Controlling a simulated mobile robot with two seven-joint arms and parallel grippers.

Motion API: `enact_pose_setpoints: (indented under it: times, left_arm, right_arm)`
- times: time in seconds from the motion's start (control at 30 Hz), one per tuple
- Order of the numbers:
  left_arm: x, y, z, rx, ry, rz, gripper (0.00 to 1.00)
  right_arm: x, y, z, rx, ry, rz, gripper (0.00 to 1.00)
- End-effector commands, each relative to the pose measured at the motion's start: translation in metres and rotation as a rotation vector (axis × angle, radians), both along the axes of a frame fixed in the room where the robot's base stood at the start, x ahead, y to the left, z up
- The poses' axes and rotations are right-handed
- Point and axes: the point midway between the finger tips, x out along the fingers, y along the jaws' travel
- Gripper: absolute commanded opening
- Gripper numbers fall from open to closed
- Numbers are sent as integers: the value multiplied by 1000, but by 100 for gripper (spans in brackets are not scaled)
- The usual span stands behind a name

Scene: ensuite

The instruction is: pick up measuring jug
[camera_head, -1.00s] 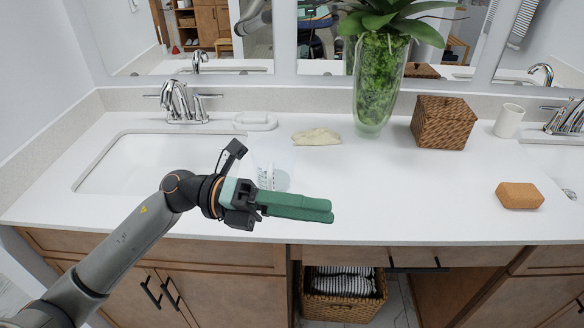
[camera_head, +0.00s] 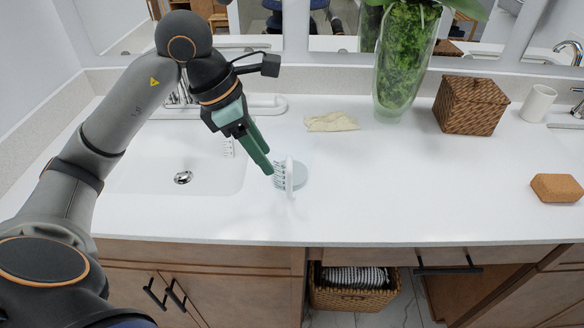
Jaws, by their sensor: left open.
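The measuring jug (camera_head: 291,177) is clear and hard to make out against the white countertop. It stands right of the left sink, near the middle of the counter, with dark scale marks on its side and a pale upright edge. My left gripper (camera_head: 266,165) reaches down to it from the upper left, its green fingers slanting down to the right. The fingers are open and overlap each other in this view. Their tips appear at the jug's left side; whether they touch it I cannot tell. My right gripper is not in view.
A beige cloth (camera_head: 331,122) and white dish (camera_head: 266,107) lie behind the jug. A glass vase (camera_head: 403,62), wicker box (camera_head: 470,105), white cup (camera_head: 538,103) and orange-brown sponge (camera_head: 556,188) stand farther right. The left sink (camera_head: 185,178) lies below my arm. The counter right of the jug is clear.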

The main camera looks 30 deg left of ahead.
Motion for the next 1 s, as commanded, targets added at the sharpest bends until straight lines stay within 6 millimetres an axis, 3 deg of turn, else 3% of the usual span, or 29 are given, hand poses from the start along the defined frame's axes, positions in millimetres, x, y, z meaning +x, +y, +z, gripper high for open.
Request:
enact_pose_setpoints:
  times: [0.13, 0.43, 0.7, 1.0]
  left_arm:
    - [7, -9, -27, -5, 5, -3, 51]
    - [15, -17, -51, -7, 4, -2, 51]
    - [27, -29, -86, -8, 4, -2, 51]
    - [29, -30, -91, -5, 1, -2, 51]
  right_arm:
    - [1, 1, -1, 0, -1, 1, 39]
    - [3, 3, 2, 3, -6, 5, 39]
    - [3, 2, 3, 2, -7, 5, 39]
    - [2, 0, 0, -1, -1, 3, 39]
